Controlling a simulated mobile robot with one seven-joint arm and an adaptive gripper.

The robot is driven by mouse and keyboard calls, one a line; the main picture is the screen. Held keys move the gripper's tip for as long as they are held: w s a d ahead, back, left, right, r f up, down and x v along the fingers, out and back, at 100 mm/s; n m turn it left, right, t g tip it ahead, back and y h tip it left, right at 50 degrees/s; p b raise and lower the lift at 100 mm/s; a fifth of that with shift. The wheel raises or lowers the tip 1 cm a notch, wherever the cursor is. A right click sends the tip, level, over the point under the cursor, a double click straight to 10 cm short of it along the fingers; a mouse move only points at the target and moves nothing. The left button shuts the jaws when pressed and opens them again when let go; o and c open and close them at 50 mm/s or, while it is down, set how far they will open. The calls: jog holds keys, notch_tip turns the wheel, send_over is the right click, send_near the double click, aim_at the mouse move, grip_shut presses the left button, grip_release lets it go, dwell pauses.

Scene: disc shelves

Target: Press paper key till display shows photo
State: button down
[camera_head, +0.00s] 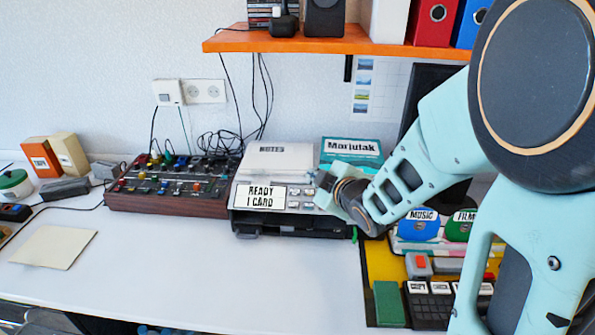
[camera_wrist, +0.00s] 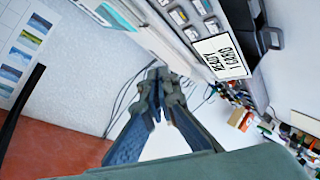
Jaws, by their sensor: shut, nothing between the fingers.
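The printer (camera_head: 273,170) stands on the desk in the middle of the head view. Its white display (camera_head: 260,196) reads "READY 1 CARD"; the display also shows in the wrist view (camera_wrist: 221,57). Small grey keys (camera_head: 294,198) sit right of the display, and they show in the wrist view (camera_wrist: 191,33). Their labels are too small to read, so I cannot tell which is the paper key. My gripper (camera_head: 322,184) is right of the keys, its fingers shut and empty. In the wrist view the fingertips (camera_wrist: 160,74) appear apart from the keys.
A control panel with knobs (camera_head: 175,185) stands left of the printer. A teal "Moriulak" box (camera_head: 352,150) is behind my gripper. An orange shelf (camera_head: 300,45) hangs above. Labelled "MUSIC" (camera_head: 419,228) and "FILM" items are at the right.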

aim_at(295, 192)
jog(key=a+n, duration=0.1)
jog(key=a+n+y, duration=0.1)
jog(key=a, duration=0.1)
jog(key=a+n, duration=0.1)
jog(key=a, duration=0.1)
jog(key=shift+r+n, duration=0.25)
jog(key=shift+n, duration=0.15)
jog(key=shift+f, duration=0.1)
jog(key=w+f+b, duration=0.1)
jog(key=f, duration=0.1)
jog(key=w+f+b, duration=0.1)
jog(key=f, duration=0.1)
jog(key=w+f+b, duration=0.1)
jog(key=f+b, duration=0.1)
jog(key=shift+w+d+f, duration=0.15)
jog(key=shift+w+f, duration=0.05)
jog(key=shift+w, duration=0.05)
jog(key=shift+w+f+b, duration=0.45)
jog(key=shift+f+b, duration=0.1)
jog(key=shift+b, duration=0.05)
jog(key=shift+f, duration=0.15)
dwell(0.6)
jog(key=shift+w+f+b, duration=0.15)
jog(key=shift+f+b, duration=0.1)
jog(key=shift+b, duration=0.4)
